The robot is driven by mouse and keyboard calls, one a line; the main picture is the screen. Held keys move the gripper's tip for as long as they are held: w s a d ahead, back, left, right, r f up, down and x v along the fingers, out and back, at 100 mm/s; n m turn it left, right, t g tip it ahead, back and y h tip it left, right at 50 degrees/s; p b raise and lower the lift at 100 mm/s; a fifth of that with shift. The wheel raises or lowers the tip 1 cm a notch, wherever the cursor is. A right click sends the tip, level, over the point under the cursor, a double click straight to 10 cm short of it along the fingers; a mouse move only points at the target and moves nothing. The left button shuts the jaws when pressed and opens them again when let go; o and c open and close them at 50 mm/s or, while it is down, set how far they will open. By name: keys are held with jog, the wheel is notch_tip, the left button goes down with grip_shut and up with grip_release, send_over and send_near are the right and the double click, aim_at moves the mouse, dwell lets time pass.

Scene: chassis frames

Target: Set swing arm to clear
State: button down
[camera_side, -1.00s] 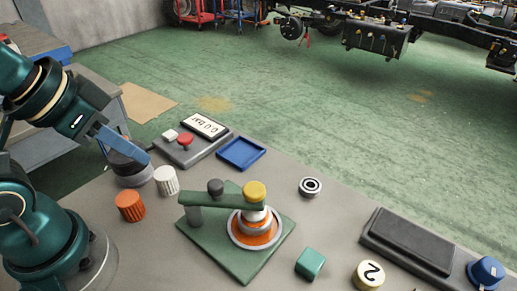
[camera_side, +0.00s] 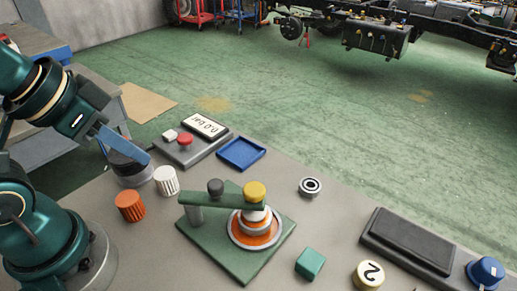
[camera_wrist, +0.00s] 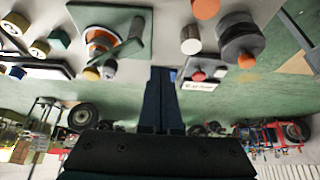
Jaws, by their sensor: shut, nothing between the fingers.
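The swing arm (camera_side: 232,201) is a green bar on a green base plate (camera_side: 243,266) in the side view. The wrist view also shows the plate (camera_wrist: 85,14), at the top left. My gripper (camera_side: 147,160) is up and to the left of the fixture, clear of the swing arm. Its blue fingers (camera_wrist: 162,72) are together and empty.
A dark cylinder (camera_side: 128,180) stands behind my fingers. A white knob (camera_side: 166,180) and an orange knob (camera_side: 130,206) are near. A gauge box (camera_side: 186,150) reads 0.0 bar, beside a blue tray (camera_side: 241,153). A ring, a green block and a dark pad lie to the right.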

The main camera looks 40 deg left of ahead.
jog(key=c, duration=0.8)
grip_release()
jog(key=shift+o, duration=0.9)
jog(key=shift+s+r+n, duration=0.1)
jog(key=shift+r+n, duration=0.1)
jog(key=shift+n, duration=0.3)
jog(key=n+g, duration=0.3)
jog(key=g, duration=0.2)
send_over(215, 183)
jog(key=shift+a+r, duration=0.3)
jog(key=shift+d+f+g, duration=0.3)
jog(key=shift+f, duration=2.75)
